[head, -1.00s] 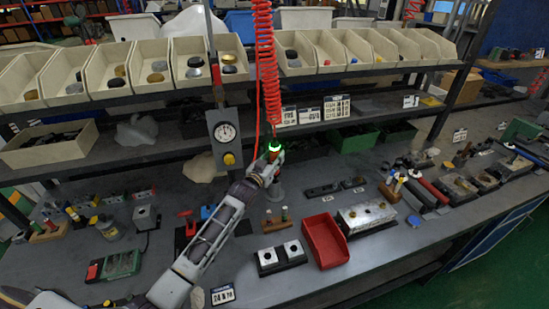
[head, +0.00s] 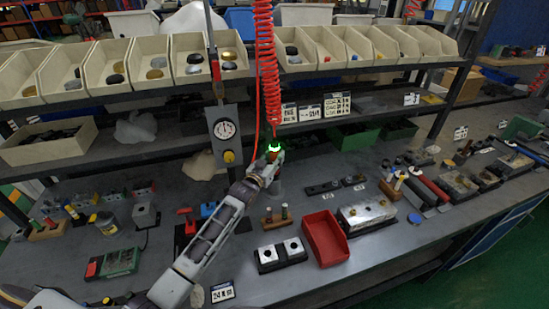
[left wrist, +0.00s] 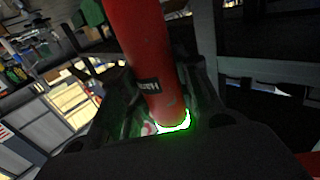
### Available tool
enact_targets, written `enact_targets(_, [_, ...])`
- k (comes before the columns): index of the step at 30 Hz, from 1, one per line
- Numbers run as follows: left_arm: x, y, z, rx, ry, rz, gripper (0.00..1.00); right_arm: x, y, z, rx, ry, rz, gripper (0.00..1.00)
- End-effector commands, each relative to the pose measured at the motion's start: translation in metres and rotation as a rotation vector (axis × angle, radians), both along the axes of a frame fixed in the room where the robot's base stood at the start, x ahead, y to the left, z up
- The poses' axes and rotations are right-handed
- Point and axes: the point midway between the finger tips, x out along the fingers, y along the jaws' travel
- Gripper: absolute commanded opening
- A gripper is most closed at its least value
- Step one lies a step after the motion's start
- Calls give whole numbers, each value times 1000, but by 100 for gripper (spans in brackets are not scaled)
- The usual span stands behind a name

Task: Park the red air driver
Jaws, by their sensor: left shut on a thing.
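The red air driver (left wrist: 146,45) fills the middle of the left wrist view as a red cylinder with a dark label and a bright green glowing ring at its lower end. My left gripper (head: 272,160) is shut on it. In the head view the driver is mostly hidden by the fingers; the green glow shows at the gripper, below the red coiled hose (head: 268,75). My right gripper is not in view.
A gauge box (head: 225,130) hangs left of the hose. A red bin (head: 325,238), valve blocks (head: 281,254) and a metal block (head: 366,215) stand on the bench. Shelf bins (head: 110,68) line the back. Some bare bench lies in front of the red bin.

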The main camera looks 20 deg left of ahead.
Motion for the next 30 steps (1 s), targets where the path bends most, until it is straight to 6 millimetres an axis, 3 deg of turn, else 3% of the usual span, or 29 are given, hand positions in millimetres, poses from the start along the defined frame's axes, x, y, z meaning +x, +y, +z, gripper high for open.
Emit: enact_targets(30, [0, 0, -11, -1, -7, 0, 0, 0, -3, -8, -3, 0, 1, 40])
